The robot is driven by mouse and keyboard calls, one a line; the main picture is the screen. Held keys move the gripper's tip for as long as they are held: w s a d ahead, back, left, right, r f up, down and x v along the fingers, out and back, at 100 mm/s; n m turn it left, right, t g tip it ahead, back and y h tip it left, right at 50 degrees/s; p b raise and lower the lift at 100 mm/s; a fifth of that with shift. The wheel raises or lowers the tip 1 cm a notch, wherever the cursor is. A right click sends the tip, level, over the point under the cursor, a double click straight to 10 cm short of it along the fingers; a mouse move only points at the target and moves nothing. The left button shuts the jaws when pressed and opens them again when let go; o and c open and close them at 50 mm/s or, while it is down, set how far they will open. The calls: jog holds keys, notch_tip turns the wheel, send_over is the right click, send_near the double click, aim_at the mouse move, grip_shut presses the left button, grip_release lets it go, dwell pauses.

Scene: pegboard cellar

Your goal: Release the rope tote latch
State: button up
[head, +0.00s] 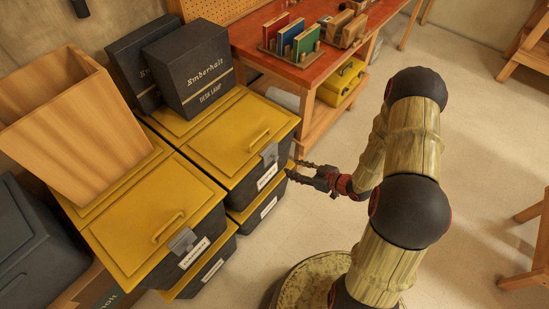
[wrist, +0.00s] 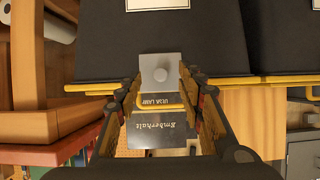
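Lidded dark totes with yellow lids stand in two stacks. The upper right tote (head: 235,140) has a yellow handle, a grey latch plate (head: 269,153) on its front edge and a white label (head: 267,177). The label's lettering is too small to read, so I cannot tell which tote holds rope. My gripper (head: 295,169) is open, just right of this tote's front.
The upper left tote (head: 145,215) has its own latch (head: 183,241). A wooden bin (head: 70,125) and dark Emberhalt boxes (head: 190,70) stand on the lids. A red-topped workbench (head: 270,40) with a yellow case (head: 340,82) below is behind. Floor at right is mostly free.

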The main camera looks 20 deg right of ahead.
aim_at(277, 159)
jog(key=shift+t+y, duration=0.3)
jog(key=shift+t, duration=0.1)
jog(key=w+a, duration=0.1)
jog(key=w+a+b, duration=0.1)
jog(key=w, duration=0.1)
jog(key=w+a+b, duration=0.1)
jog(key=w, duration=0.1)
jog(key=shift+a+f, duration=0.4)
jog(key=shift+x, duration=0.85)
jog(key=shift+c, duration=0.5)
grip_shut()
